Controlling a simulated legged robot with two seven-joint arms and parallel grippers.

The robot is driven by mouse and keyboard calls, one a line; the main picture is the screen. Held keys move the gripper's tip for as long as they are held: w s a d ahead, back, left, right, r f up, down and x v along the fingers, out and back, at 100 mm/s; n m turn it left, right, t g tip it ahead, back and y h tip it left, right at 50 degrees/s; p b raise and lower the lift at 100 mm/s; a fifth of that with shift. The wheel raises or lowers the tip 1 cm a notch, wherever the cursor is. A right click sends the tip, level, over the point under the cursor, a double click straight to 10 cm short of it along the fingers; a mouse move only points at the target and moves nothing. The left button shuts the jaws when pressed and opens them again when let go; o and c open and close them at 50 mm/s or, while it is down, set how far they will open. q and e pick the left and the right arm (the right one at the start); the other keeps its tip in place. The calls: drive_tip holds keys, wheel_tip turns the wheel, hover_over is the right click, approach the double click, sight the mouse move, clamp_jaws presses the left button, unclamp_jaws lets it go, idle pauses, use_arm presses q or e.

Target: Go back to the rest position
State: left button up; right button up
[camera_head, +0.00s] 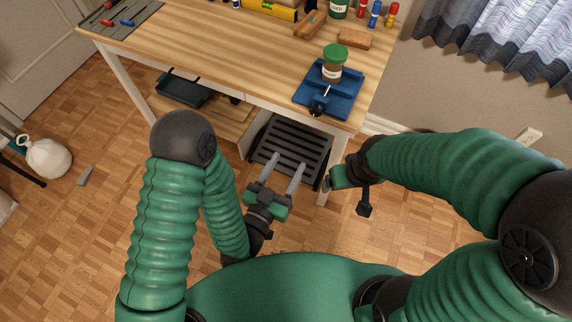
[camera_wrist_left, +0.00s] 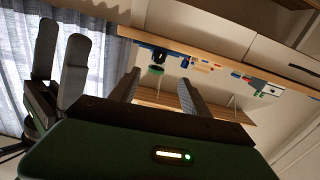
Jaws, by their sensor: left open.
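My left gripper (camera_head: 286,163) is in front of the desk's lower part in the head view. Its two grey fingers point up toward the desk, stand apart and hold nothing. They also show, spread and empty, in the left wrist view (camera_wrist_left: 158,88). My right gripper (camera_head: 334,181) is beside it to the right, near the desk's front right leg; its fingers are mostly hidden in the head view. In the left wrist view, two grey fingers of my right gripper (camera_wrist_left: 60,58) stand at the left with a gap between them and nothing in it.
The wooden desk (camera_head: 230,50) is ahead. A blue tray (camera_head: 345,97) with a green-lidded jar (camera_head: 334,62) sits near its front right corner. A black slatted rack (camera_head: 291,143) is under the desk. A white bag (camera_head: 46,157) lies on the floor at left.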

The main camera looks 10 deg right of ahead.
use_arm(q)
drive_tip(key=w+a+f+g+y, duration=0.3)
drive_tip(key=w+a+y, duration=0.1)
drive_tip(key=w+a, duration=0.1)
drive_tip(key=s+a+n+g+y, duration=0.35)
drive_tip(key=a+g+y, duration=0.2)
drive_tip(key=a, duration=0.95)
drive_tip(key=s+a+r+n+g, duration=0.25)
drive_tip(key=s+a+g, duration=0.2)
drive_tip(key=s, duration=0.25)
wheel_tip(320, 180, up, 16)
drive_tip(key=p, duration=1.6)
drive_tip(key=shift+s+a+r+t+p, duration=0.15)
drive_tip(key=shift+s+a+t+p, duration=0.2)
drive_tip(key=shift+a, duration=0.1)
